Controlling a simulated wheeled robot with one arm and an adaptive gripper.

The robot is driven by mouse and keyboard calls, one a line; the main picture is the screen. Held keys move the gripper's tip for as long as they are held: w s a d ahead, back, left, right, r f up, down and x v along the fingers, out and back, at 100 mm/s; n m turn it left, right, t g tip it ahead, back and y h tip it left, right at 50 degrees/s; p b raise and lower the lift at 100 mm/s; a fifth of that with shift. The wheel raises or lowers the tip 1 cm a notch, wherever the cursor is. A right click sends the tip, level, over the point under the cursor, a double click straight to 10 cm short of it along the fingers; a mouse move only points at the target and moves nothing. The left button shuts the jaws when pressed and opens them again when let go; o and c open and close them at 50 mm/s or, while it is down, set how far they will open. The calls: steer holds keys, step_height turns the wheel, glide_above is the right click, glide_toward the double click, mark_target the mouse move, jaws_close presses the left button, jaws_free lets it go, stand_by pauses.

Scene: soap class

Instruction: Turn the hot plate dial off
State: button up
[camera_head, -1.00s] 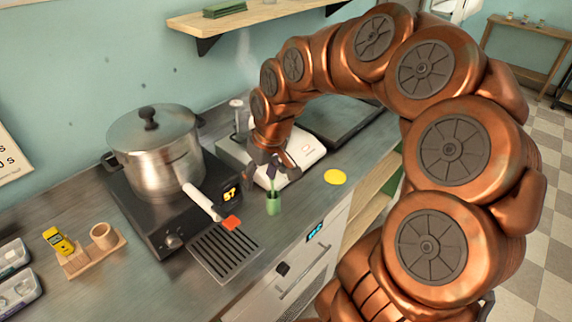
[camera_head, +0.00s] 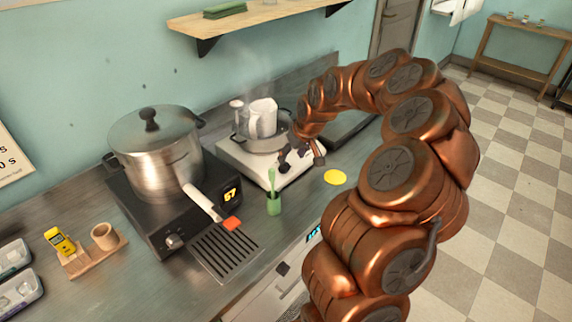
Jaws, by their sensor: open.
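A white hot plate (camera_head: 240,158) stands on the counter and carries a glass or metal pan (camera_head: 262,140) with a white jug (camera_head: 263,118) in it. My gripper (camera_head: 301,163) is open and empty over its right front part, fingers pointing down. No dial shows clearly on this plate; the gripper hides part of it. A black hot plate (camera_head: 153,222) stands to the left with a large lidded steel pot (camera_head: 157,165) on it. Its front shows a dark dial (camera_head: 173,241) and a lit orange number display (camera_head: 230,195). My gripper is well to the right of that dial.
A shelf (camera_head: 255,25) hangs above.

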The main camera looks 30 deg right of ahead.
mark_target(287, 164)
steer(key=shift+p+x, duration=1.05)
steer(key=shift+x, duration=2.15)
steer(key=c, duration=1.2)
